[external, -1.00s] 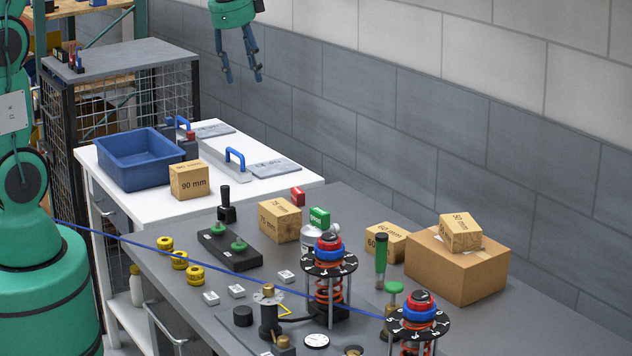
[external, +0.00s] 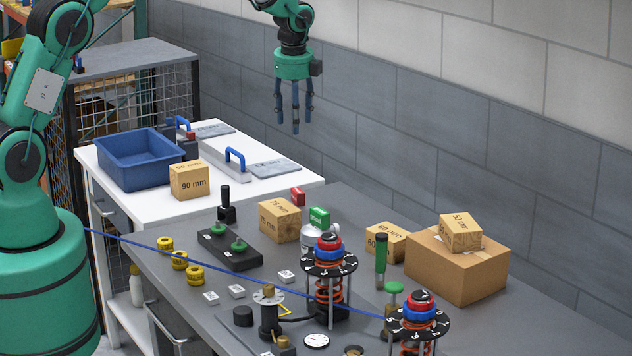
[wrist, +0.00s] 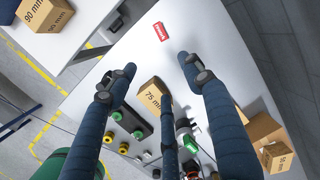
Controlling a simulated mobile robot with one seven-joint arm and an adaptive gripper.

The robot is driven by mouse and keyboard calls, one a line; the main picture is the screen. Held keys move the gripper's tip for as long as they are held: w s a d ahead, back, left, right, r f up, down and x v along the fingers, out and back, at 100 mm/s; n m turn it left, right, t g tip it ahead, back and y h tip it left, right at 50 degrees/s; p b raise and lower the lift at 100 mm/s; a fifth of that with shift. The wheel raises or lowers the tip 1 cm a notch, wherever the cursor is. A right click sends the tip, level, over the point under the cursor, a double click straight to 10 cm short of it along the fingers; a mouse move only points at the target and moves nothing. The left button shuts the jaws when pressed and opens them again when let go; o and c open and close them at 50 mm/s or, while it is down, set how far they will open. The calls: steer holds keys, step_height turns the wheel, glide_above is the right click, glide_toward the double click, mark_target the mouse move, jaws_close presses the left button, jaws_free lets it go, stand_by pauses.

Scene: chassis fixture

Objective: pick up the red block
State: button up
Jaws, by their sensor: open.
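The red block (external: 298,196) is a small box standing on the grey table, just behind the 75 mm wooden block and left of a green block. In the wrist view the red block (wrist: 160,31) lies on bare table, beyond and between the fingertips, with a white label on it. My gripper (external: 294,120) hangs well above the table near the wall, its fingers pointing down. It is open and empty, and its blue fingers (wrist: 160,80) are spread wide in the wrist view. The red block is in clear view in the wrist picture.
The 75 mm block (external: 279,220) and the green block (external: 319,218) stand close to the red block. Two spring fixtures (external: 329,262) rise nearer the front. A cardboard box (external: 455,264) carries a 50 mm block at right. A blue bin (external: 140,172) sits on the white table.

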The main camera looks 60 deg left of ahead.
steer(key=w+a+f+m+p, duration=0.1)
steer(key=w+a+f+m, duration=0.1)
steer(key=f, duration=0.7)
steer(key=shift+w+a+f+m+g, duration=0.35)
steer(key=shift+w+a+m+g, duration=0.05)
steer(key=shift+w+a, duration=0.4)
glide_above(295, 190)
steer(key=f, duration=0.5)
steer(key=d+f, duration=0.1)
steer(key=f, duration=0.2)
steer(key=shift+w, duration=0.25)
steer(key=shift+a+f, duration=0.1)
steer(key=shift+f, duration=0.1)
steer(key=shift+f, duration=0.15)
steer(key=f, duration=0.3)
steer(key=shift+s+a+f+p, duration=0.2)
steer(key=shift+s+a+p, duration=0.1)
steer(key=shift+p, duration=0.1)
steer(key=shift+w+f, duration=0.1)
steer(key=shift+f, duration=0.65)
